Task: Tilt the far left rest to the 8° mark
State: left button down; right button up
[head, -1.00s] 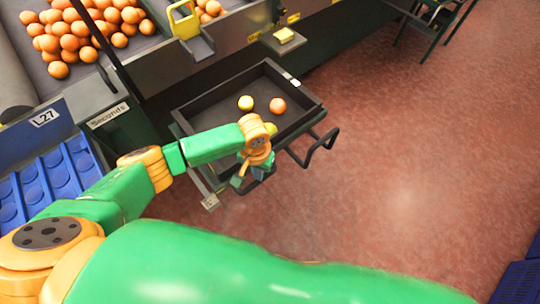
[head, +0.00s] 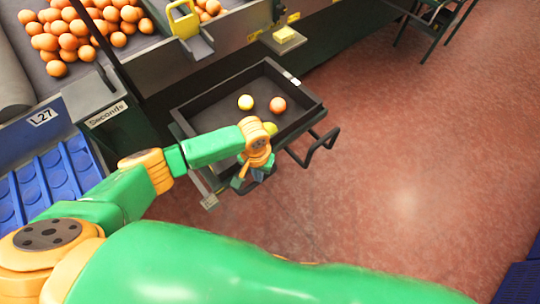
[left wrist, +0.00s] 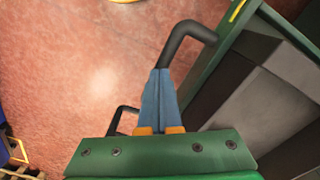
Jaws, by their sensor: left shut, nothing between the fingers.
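A dark tray (head: 205,98) sits on a green-framed rest beside the machine and holds a few yellow and orange fruits. A bent dark handle (head: 322,150) sticks out from its near right side. My left gripper (head: 258,178) is at the tray's near edge, pointing down. In the left wrist view its blue-grey fingers (left wrist: 158,78) are together and empty. A bent dark bar (left wrist: 188,32) rises just beyond the fingertips; I cannot tell whether they touch it. No angle scale or 8° mark is readable. My right gripper is out of view.
Oranges (head: 85,30) fill the belt at the upper left. A "Seconds" label (head: 107,114) and blue cupped trays (head: 45,180) are at the left. A yellow handle (head: 183,20) stands behind the tray.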

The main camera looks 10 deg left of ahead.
pick_arm(q)
jog(key=shift+f+b, duration=0.85)
jog(key=shift+f, duration=0.5)
dwell(0.8)
notch_tip(320, 180, up, 9)
jog(key=p, duration=1)
jog(key=shift+r, duration=0.15)
